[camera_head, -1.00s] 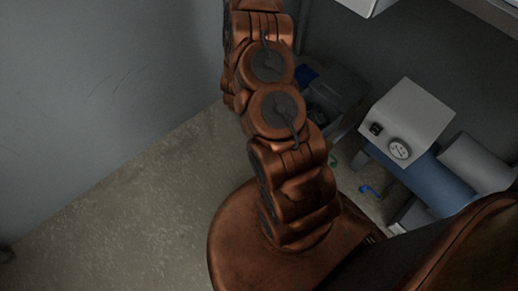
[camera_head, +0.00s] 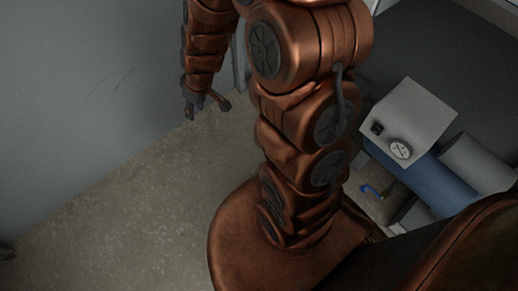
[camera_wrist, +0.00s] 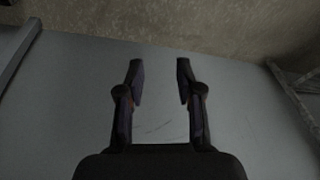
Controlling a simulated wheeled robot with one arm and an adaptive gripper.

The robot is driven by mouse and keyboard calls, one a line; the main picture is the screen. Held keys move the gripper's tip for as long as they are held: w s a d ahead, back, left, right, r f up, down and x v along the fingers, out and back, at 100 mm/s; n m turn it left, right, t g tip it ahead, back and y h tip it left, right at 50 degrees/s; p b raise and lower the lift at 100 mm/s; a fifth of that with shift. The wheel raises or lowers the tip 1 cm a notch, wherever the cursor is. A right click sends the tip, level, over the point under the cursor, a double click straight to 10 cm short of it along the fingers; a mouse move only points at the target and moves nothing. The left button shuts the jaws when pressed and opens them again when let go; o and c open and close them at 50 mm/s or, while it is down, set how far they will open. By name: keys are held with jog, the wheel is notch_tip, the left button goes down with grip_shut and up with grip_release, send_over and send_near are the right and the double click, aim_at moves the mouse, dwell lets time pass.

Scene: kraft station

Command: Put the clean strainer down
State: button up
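My gripper (camera_wrist: 160,78) is in the wrist view with its two dark fingers apart and nothing between them. Behind the fingers is a plain grey wall. In the head view my gripper (camera_head: 190,112) hangs at the upper left, partly seen, in front of the grey wall and above the floor. I see no strainer in either view.
A grey wall (camera_head: 90,90) stands at the left, with bare speckled floor (camera_head: 120,220) below it.

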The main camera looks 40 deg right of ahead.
jog(key=s+r+m+g, duration=0.1)
jog(key=s+r+g, duration=0.1)
jog(key=s+r, duration=0.3)
jog(key=s+r+m+g+h, duration=0.1)
jog(key=s+r, duration=0.4)
jog(key=s, duration=0.9)
jog(key=s+r+m+g+h, duration=0.1)
jog(key=s+r, duration=0.4)
jog(key=s, duration=0.5)
jog(key=shift+d+m+g, duration=0.45)
jog(key=shift+m+g, duration=0.05)
jog(key=shift+g, duration=0.6)
jog(key=shift+s+r, duration=0.1)
jog(key=shift+r, duration=0.1)
